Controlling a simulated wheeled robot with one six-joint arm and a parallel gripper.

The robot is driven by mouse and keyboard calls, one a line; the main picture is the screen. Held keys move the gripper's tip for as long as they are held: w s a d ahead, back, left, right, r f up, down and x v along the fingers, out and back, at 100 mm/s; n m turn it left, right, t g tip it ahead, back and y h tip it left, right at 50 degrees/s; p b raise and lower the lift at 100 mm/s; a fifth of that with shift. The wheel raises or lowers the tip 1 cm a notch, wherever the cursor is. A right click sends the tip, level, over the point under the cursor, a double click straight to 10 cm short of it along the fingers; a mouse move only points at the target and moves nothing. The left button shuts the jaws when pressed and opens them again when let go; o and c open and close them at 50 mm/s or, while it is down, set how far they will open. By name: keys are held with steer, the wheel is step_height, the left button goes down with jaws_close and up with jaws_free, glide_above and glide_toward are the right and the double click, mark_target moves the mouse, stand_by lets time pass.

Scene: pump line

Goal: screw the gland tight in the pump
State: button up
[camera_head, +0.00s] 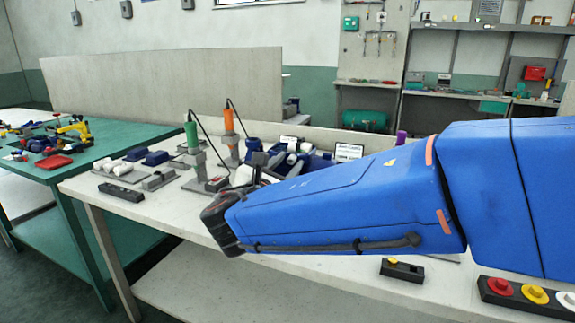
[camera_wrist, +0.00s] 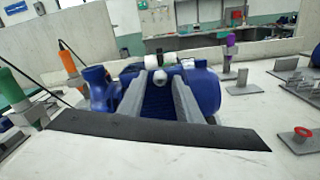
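The blue pump (camera_wrist: 205,90) stands ahead of my gripper in the wrist view, with blue rounded bodies on both sides of the fingers. My gripper (camera_wrist: 162,80) shows two grey fingers, apart, with blue surface visible between them. A small white round part shows at the fingertips; I cannot tell whether it is the gland or whether the fingers touch it. In the head view the pump (camera_head: 290,165) is a cluster of blue and white parts behind my blue arm. The arm hides part of it, and the gland cannot be made out there.
Green-handled (camera_head: 191,134) and orange-handled (camera_head: 229,120) tools stand upright left of the pump. A purple-topped piece (camera_wrist: 230,42) stands to its right. A red ring piece (camera_wrist: 302,132) sits near right. Several buttons (camera_head: 535,294) line the bench's near edge. A green table (camera_head: 90,165) is at left.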

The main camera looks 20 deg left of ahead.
steer(key=shift+n, duration=1.7)
steer(key=shift+n, duration=1.7)
steer(key=shift+n, duration=1.7)
